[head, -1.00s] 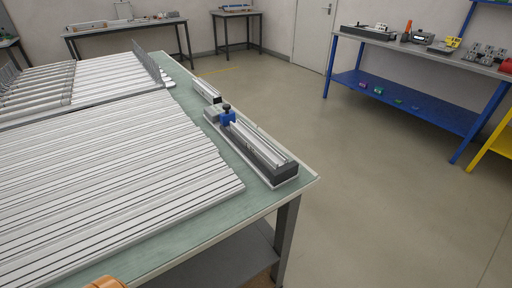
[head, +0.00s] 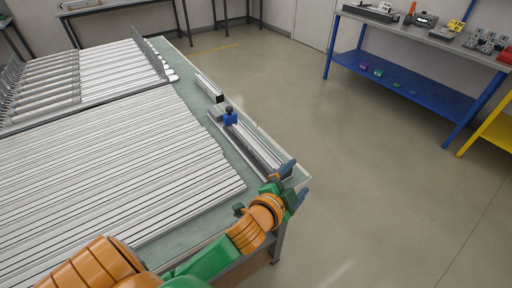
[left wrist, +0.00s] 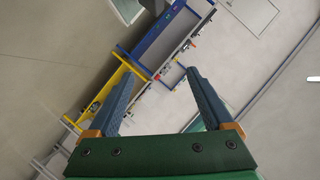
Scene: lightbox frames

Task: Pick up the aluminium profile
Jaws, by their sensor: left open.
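Many long silver aluminium profiles (head: 100,165) lie side by side on the left and middle of the green-topped table (head: 192,228). A single profile (head: 256,146) lies in a narrow holder along the table's right edge, with a blue clamp (head: 231,118) at its far end. My left gripper (head: 291,183) is by the near end of this holder, at the table's front right corner, and partly covers that end. In the left wrist view its two fingers (left wrist: 161,73) are spread with nothing between them. My right gripper is in neither view.
A blue workbench (head: 410,88) with small items on top stands at the far right, with a yellow bench (head: 497,132) beside it. Upright dividers (head: 150,55) stand among the profiles at the back. The floor (head: 375,190) right of the table is clear.

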